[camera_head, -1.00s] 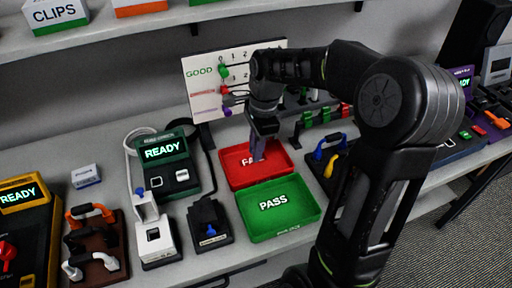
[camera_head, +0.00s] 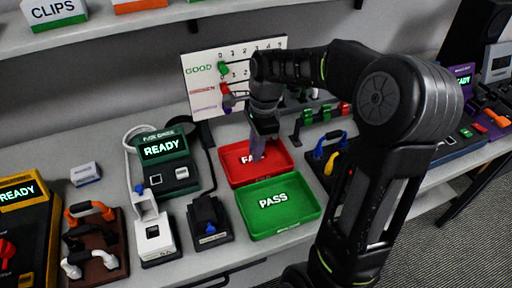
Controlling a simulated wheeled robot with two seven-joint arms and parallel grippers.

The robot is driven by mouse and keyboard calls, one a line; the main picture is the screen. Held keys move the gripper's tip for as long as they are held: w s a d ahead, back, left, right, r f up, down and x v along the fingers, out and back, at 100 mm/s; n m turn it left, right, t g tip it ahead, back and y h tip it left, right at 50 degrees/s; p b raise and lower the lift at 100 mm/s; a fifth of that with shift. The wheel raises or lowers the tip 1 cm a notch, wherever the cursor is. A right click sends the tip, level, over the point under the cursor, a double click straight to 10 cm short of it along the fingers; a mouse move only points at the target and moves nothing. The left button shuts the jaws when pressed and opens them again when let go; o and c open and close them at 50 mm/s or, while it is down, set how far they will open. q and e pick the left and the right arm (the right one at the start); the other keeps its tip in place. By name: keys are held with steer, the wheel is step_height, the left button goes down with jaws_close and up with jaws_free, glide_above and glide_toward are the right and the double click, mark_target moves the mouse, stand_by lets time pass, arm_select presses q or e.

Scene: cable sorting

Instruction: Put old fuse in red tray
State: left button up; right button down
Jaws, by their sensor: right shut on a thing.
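The red tray (camera_head: 236,174) lies on the bench with partly covered white lettering, directly behind a green tray marked PASS (camera_head: 273,234). My right gripper (camera_head: 257,156) points down over the red tray, its fingertips at or just above the tray floor. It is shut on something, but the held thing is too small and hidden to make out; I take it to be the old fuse. I cannot tell whether it touches the tray. My left gripper is not in view.
A fuse checker reading READY (camera_head: 165,153) stands left of the trays, with a white fixture (camera_head: 154,238) and a black fixture (camera_head: 209,222) in front. A GOOD tally board (camera_head: 203,88) stands behind. Blue and yellow handles (camera_head: 329,146) sit right of the trays.

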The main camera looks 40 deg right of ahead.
steer(key=shift+f, duration=0.4)
stand_by(0.6)
steer(key=c, duration=0.8)
jaws_free()
step_height(320, 180, up, 6)
steer(key=p, duration=0.4)
steer(key=shift+p, duration=0.4)
steer(key=shift+r+p, duration=0.85)
steer(key=shift+r, duration=0.2)
steer(key=shift+f, duration=0.1)
